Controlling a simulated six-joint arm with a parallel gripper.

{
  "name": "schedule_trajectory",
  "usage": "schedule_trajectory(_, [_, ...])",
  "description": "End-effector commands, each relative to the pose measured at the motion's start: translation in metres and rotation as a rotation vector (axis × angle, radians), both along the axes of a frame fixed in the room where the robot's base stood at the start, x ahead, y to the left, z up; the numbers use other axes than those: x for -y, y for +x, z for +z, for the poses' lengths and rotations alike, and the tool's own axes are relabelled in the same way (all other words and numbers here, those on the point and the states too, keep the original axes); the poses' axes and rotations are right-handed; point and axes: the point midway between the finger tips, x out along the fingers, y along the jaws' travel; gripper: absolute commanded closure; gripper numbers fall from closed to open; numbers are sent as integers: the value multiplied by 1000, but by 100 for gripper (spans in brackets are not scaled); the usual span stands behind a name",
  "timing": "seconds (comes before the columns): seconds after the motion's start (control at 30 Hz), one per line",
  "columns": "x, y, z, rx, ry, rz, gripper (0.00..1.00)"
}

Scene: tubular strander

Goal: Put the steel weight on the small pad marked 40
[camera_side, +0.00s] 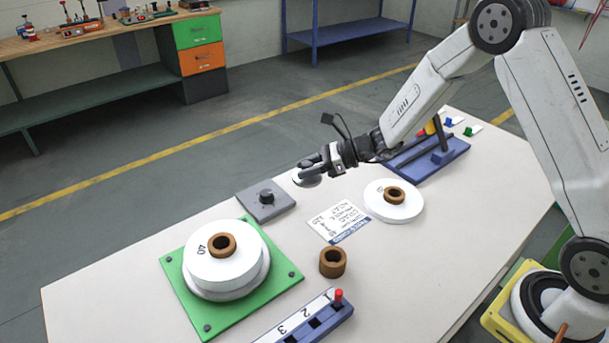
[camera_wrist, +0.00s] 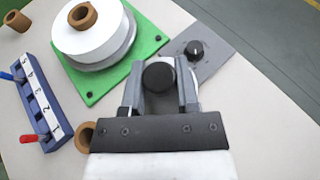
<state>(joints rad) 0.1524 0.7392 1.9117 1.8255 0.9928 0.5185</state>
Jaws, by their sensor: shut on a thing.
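The steel weight (camera_side: 309,181), a small pale round piece, is held at the tip of my gripper (camera_side: 318,172), above the table. In the wrist view its dark round top (camera_wrist: 158,77) lies between the two fingers of my gripper (camera_wrist: 159,88), with a pale rim partly hidden below. The mark 40 shows in the side view on the top of a white stepped disc (camera_side: 220,268), which stands on a green plate (camera_side: 180,293) left of and nearer than my gripper. No separate small pad marked 40 can be made out.
A grey square plate with a dark knob (camera_side: 265,198) lies between my gripper and the green plate. A brown ring (camera_side: 333,262), a numbered blue rack (camera_side: 318,318), a card (camera_side: 340,222) and a white disc with a ring (camera_side: 393,205) stand nearby.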

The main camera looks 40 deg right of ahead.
Motion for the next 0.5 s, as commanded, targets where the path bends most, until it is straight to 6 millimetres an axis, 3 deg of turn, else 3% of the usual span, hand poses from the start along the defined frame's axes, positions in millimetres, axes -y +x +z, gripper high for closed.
schedule_trajectory(0.23, [-86,7,8,2,0,159,100])
schedule_trajectory(0.5, [-176,-2,17,0,2,314,100])
